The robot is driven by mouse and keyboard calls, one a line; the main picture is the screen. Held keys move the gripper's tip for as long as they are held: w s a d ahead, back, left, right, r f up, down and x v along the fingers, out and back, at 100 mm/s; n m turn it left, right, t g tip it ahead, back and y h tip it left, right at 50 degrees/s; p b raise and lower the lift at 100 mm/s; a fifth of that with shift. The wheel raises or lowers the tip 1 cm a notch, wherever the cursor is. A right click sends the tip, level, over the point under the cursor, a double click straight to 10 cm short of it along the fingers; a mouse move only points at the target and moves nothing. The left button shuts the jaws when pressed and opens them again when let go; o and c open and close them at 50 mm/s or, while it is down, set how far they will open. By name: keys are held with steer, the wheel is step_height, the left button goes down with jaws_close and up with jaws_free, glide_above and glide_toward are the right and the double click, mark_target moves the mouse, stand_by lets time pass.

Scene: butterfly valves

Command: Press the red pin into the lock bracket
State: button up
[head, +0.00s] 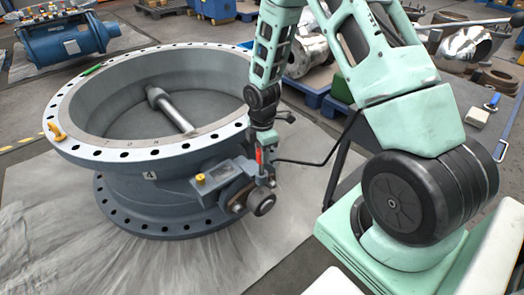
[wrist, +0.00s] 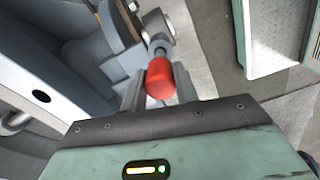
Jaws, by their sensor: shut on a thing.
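The red pin (head: 259,156) stands upright at the side of the large grey valve (head: 150,100). My gripper (head: 263,148) points down from above and is shut on the pin's red head. In the wrist view the red head (wrist: 160,78) sits between the two fingers of my gripper (wrist: 158,88). A short grey shank runs from the head toward a rounded grey metal lug, which looks like the lock bracket (wrist: 157,27). In the head view the bracket (head: 268,182) is partly hidden by the gripper and pin. How deep the pin's tip sits cannot be told.
A yellow knob (head: 200,179) and a dark round part (head: 262,202) are close by on the valve's side. The valve's wide bolted flange (head: 185,148) rises just left of my gripper. Open floor lies in front. Blue pallets (head: 330,105) stand behind.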

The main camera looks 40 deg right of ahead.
steer(key=shift+f, duration=0.25)
steer(key=shift+f+b, duration=1.25)
steer(key=shift+f, duration=0.9)
steer(key=shift+f, duration=0.35)
steer(key=o, duration=1.5)
steer(key=shift+o, duration=0.2)
step_height(320, 180, up, 6)
steer(key=p, duration=0.5)
steer(key=shift+p, duration=0.4)
